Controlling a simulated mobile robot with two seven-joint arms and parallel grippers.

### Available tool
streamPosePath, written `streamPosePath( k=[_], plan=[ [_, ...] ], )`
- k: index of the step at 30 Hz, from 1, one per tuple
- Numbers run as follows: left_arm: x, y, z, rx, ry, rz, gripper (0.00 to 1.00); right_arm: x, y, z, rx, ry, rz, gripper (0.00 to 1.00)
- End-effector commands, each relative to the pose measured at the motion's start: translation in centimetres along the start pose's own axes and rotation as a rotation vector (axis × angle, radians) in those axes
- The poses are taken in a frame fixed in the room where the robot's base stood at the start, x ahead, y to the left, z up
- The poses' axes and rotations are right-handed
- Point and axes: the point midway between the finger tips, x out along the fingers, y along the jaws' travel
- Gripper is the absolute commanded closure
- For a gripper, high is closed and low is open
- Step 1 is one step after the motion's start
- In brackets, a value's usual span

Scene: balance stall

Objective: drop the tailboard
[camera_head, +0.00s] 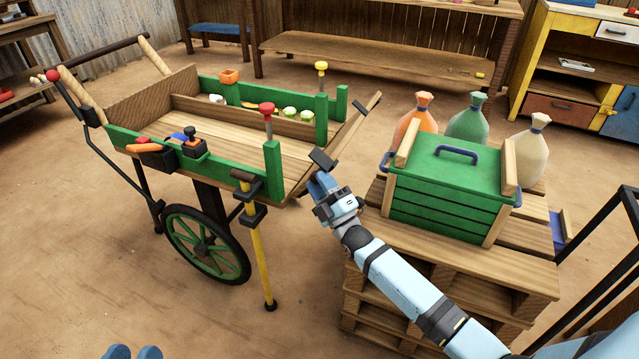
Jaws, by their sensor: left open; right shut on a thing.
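The green-sided wooden cart (215,165) stands at the left. Its tailboard (347,130) is at the right end, leaning outward from the green corner posts. The tailboard has a black fitting (322,159) on its near part and another (361,110) on its far part. My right gripper (322,180) is shut at the tailboard's near edge, just below the near fitting; the exact contact is hidden. My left gripper (133,352) is open at the bottom edge, only its blue tips showing, away from the cart. A red-topped pin (267,112) and a yellow-topped pin (321,72) stand by the posts.
A yellow prop leg (262,250) stands beside the cart's near corner. A pallet stack (440,255) at the right carries a green crate (450,185) and several sacks (468,118). A bench (370,55) is behind. Bare floor lies in front of the cart.

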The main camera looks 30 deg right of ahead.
Motion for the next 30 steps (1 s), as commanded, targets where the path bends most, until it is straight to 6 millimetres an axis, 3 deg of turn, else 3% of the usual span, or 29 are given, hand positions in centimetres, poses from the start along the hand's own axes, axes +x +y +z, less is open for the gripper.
streamPosePath(
  k=[1,2,5,17,21,30],
  plan=[
    [0.0,0.0,0.0,0.000,0.000,0.000,0.57,0.0,0.0,0.0,0.000,0.000,-0.001,1.00],
    [0.0,0.0,0.0,0.000,0.000,0.000,0.57,0.0,0.0,0.0,0.000,0.000,-0.001,0.64],
    [0.0,0.0,0.0,0.000,0.000,0.000,0.57,0.0,0.0,0.0,0.000,0.000,-0.001,0.42],
    [0.0,0.1,-0.7,0.002,0.010,-0.001,0.57,-0.7,0.1,0.0,0.001,-0.002,-0.002,0.42],
    [-0.2,0.4,-2.7,0.001,0.075,-0.009,0.57,-3.1,0.2,-0.1,0.002,-0.004,-0.006,0.42],
    [-0.6,0.8,-5.5,0.006,0.176,-0.018,0.57,-9.2,4.0,-1.1,0.001,-0.002,-0.004,0.42]
  ],
)
